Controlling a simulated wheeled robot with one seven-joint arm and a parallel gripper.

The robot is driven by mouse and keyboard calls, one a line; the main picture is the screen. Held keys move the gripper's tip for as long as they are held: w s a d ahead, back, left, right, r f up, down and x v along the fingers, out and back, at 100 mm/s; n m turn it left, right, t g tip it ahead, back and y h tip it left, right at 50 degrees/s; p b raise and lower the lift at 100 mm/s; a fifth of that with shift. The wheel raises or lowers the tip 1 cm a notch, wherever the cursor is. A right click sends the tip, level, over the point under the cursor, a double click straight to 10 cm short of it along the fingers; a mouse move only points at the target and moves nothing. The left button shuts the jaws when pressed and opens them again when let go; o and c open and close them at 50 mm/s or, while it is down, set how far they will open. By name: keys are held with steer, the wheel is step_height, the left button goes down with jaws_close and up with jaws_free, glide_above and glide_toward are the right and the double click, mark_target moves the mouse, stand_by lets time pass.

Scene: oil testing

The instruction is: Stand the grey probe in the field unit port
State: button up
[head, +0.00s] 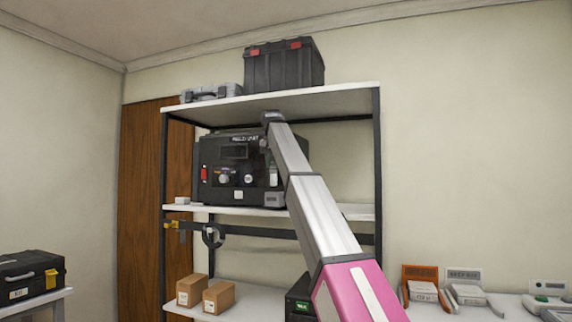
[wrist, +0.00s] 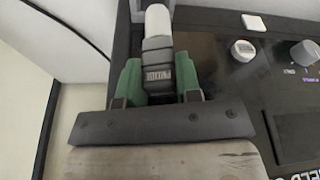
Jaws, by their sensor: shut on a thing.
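The black field unit (head: 213,170) stands on the middle shelf, with a display and knobs on its front. My gripper (head: 268,150) is at the right part of its front, partly hidden by my arm. In the wrist view, my gripper's green fingers (wrist: 158,82) are shut on the dark collar of the grey probe (wrist: 157,55). The probe's pale end (wrist: 157,22) points away from the gripper, beside the dark panel. In the head view, a pale upright piece (head: 273,177) shows below my gripper. The port is not clearly visible, and I cannot tell whether the probe is in it.
The upper shelf (head: 345,92) is close above my arm and carries a black crate (head: 284,66) and a grey case (head: 212,92). Knobs (wrist: 243,50) are right of the fingers in the wrist view. Cardboard boxes (head: 218,297) sit on the lower shelf.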

mark_target(274, 173)
steer(key=shift+w+d, duration=0.1)
steer(key=shift+d, duration=0.05)
steer(key=shift+d+f, duration=0.1)
steer(key=shift+f, duration=2.75)
steer(key=shift+f, duration=0.55)
steer(key=o, duration=0.7)
steer(key=shift+c, duration=0.2)
steer(key=v, duration=1.1)
